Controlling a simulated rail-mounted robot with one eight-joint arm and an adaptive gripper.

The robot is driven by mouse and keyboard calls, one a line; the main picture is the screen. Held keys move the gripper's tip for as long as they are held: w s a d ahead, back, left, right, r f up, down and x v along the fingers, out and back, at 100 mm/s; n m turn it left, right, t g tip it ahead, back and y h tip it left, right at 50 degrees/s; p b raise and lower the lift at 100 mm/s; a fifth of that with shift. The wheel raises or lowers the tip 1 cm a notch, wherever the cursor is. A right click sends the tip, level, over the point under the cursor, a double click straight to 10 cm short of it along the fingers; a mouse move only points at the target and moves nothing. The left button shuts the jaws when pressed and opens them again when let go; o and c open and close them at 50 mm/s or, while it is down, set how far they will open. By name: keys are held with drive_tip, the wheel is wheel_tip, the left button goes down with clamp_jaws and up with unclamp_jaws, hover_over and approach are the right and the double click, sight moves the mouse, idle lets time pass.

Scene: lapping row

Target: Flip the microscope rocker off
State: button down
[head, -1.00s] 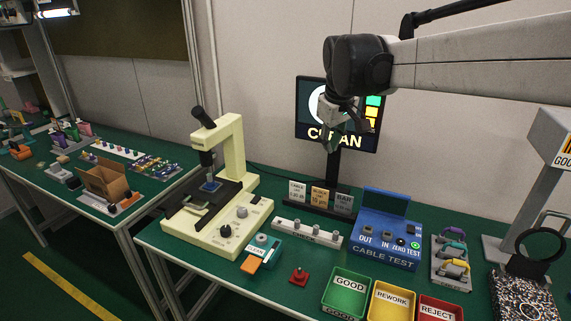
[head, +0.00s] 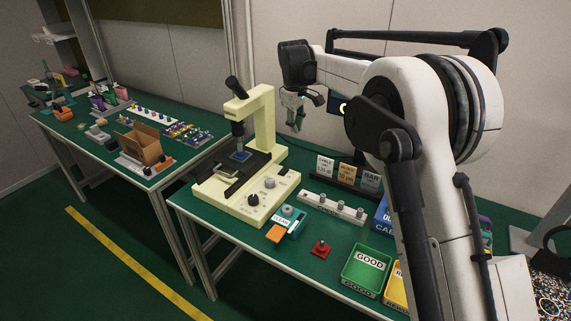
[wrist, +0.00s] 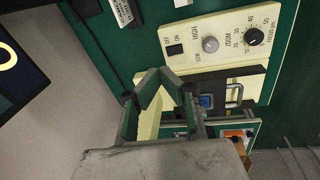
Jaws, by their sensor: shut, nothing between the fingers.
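The cream microscope (head: 263,118) stands on the green bench in the head view, its control panel facing front. Which way the rocker is tipped is too small to tell. My gripper (head: 295,122) is in the air to the right of the microscope's upper column, apart from it. Its green fingers (wrist: 163,80) are shut and empty, showing below the rocker in the wrist picture.
A teal box (head: 291,222), a white strip with several knobs (head: 331,206) and a red button (head: 320,249) lie near the microscope. Small signs (head: 347,172) stand behind. The green GOOD bin (head: 366,270) is at the front. My arm covers much of the right side.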

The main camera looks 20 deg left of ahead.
drive_tip(key=n, duration=0.1)
hover_over(285, 169)
drive_tip(key=s, duration=0.2)
wheel_tip(285, 169, down, 4)
drive_tip(key=shift+a+f, duration=0.1)
drive_tip(key=shift+f, duration=0.1)
drive_tip(key=f, duration=0.4)
drive_tip(key=w+f, duration=0.1)
drive_tip(key=f, duration=0.8)
drive_tip(key=shift+w+d+f, duration=0.25)
drive_tip(key=shift+w+f, duration=0.05)
drive_tip(key=shift+f, duration=0.05)
